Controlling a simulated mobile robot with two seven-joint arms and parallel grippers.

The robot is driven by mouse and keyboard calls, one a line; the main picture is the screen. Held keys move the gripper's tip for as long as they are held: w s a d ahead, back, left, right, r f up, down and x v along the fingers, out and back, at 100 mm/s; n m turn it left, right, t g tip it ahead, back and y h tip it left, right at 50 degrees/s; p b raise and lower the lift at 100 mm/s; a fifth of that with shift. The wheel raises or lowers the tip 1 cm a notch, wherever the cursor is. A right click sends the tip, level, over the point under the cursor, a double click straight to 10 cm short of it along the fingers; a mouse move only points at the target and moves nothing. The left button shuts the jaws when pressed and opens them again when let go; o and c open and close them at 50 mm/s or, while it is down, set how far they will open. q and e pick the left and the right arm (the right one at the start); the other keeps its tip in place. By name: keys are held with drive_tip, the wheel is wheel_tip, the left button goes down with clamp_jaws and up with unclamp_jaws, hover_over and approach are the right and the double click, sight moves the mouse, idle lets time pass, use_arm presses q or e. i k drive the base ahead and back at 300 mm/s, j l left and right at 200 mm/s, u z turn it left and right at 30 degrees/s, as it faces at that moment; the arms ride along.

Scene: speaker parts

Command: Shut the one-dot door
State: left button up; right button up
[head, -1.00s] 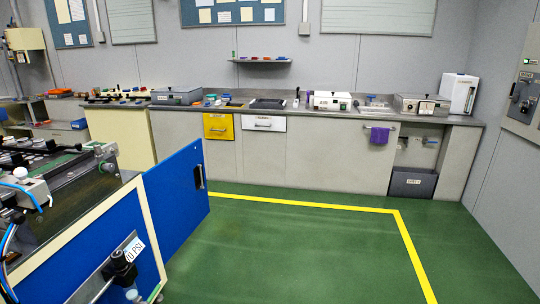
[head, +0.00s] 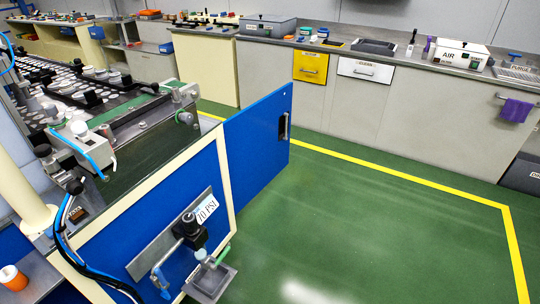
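A blue door (head: 258,137) stands open on the end of the blue and cream machine cabinet (head: 160,232). It is swung outward to the right and carries a dark handle (head: 284,128) near its free edge. Neither of my grippers shows in the head view.
Green floor (head: 360,230) with a yellow line lies clear right of the door. A long grey counter with yellow and white drawers (head: 310,67) runs along the back.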

sight(258, 137)
drive_tip(key=i+u, duration=0.2)
drive_tip(key=i+l+u, duration=0.15)
drive_tip(key=u, duration=0.35)
drive_tip(key=i+l+u, duration=0.2)
drive_tip(key=u, duration=0.25)
drive_tip(key=i+l+u, duration=0.1)
drive_tip(key=l+u, duration=0.35)
drive_tip(key=l, duration=0.45)
drive_tip(key=l+u, duration=0.2)
drive_tip(key=l, duration=0.65)
drive_tip(key=l+u, duration=0.1)
drive_tip(key=l, duration=2.05)
